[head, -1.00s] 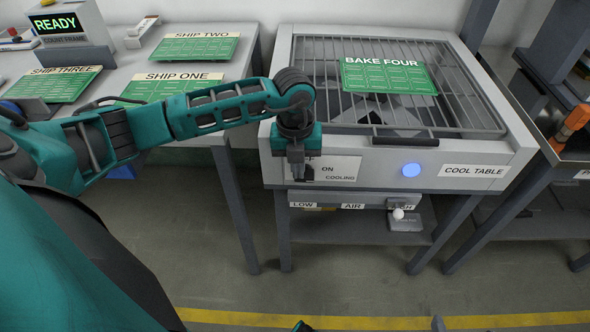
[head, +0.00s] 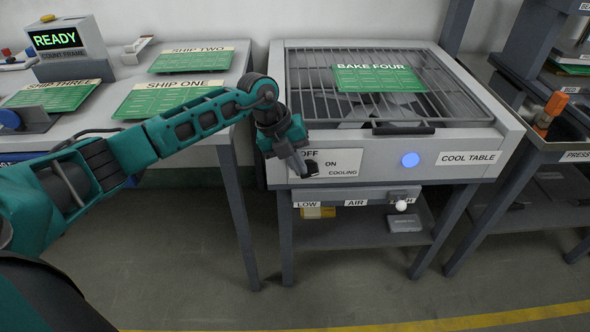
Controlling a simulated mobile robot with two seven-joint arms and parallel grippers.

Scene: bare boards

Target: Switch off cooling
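The cool table (head: 467,158) stands in the middle of the head view. Its front carries a white plate (head: 347,161) marked OFF at left, ON at right and COOLING below. A dark switch (head: 312,166) sits on this plate, partly behind my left gripper; which way it is set I cannot tell. My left gripper (head: 299,164) is at the plate, its narrow tip at or just beside the switch's left side. Its fingers look closed together, with nothing held. A round light (head: 410,160) on the front glows blue. My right gripper is not in view.
A green board marked BAKE FOUR (head: 379,79) lies on the wire rack. Below, a shelf holds an air control with a white knob (head: 401,205). The left table carries green ship boards (head: 165,101) and a READY box (head: 66,45). A press stand (head: 569,157) is at right.

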